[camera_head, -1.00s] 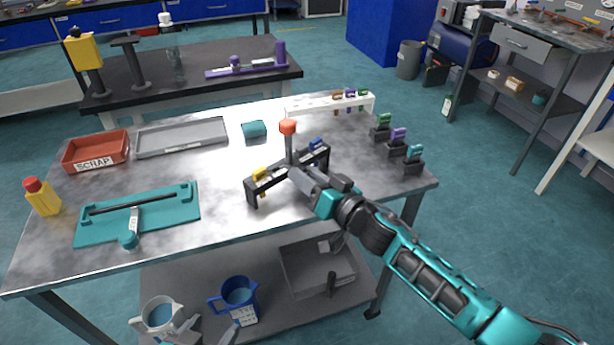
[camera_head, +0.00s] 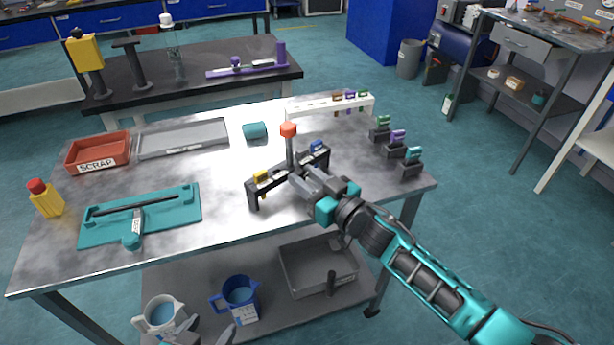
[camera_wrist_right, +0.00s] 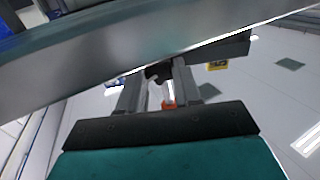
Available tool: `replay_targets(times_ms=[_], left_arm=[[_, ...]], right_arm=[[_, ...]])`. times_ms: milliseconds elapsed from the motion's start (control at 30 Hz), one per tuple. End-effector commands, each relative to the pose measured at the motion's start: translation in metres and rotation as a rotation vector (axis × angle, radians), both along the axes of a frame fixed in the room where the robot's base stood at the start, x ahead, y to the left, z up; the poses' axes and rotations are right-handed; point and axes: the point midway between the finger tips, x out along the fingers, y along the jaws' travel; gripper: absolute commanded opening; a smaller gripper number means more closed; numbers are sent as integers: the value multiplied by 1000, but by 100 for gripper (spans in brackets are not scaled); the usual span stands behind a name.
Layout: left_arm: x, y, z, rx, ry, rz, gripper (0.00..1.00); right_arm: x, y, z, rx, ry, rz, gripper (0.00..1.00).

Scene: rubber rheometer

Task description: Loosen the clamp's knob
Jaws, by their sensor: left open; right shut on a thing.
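The clamp (camera_head: 290,177) is a dark low frame on the bench, with a yellow piece at its left end and a blue piece at its right. An upright post with an orange-red top (camera_head: 289,129) stands behind its middle. My right gripper (camera_head: 297,178) is at the clamp's front, its fingers shut on a small dark knob (camera_wrist_right: 158,73), seen between the fingertips in the right wrist view. The knob is hidden by the fingers in the head view. My left gripper (camera_head: 207,337) shows only partly at the bottom edge, fingers apart and empty.
A teal fixture (camera_head: 140,215), a yellow bottle (camera_head: 47,200), a red scrap tray (camera_head: 97,151) and a grey tray (camera_head: 183,138) are to the left. Small coloured clips (camera_head: 398,146) stand to the right. Jugs (camera_head: 238,292) and a bin are on the lower shelf.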

Motion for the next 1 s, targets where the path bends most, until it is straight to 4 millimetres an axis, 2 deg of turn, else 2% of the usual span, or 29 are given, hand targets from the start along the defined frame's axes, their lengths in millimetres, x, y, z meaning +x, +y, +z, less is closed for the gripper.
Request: replay_targets(times_ms=[400, 867, 900, 1000], left_arm=[[-2, 2, 1, 3, 1, 3, 69], [-2, 1, 2, 0, 0, 4, 69], [-2, 1, 2, 0, 0, 4, 69], [-2, 0, 2, -1, 0, 3, 69]], right_arm=[[0, 0, 0, -132, -112, 0, 3], [0, 0, 0, -145, -123, 0, 3], [0, 0, 0, -145, -123, 0, 34], [0, 0, 0, -144, -122, 0, 44]])
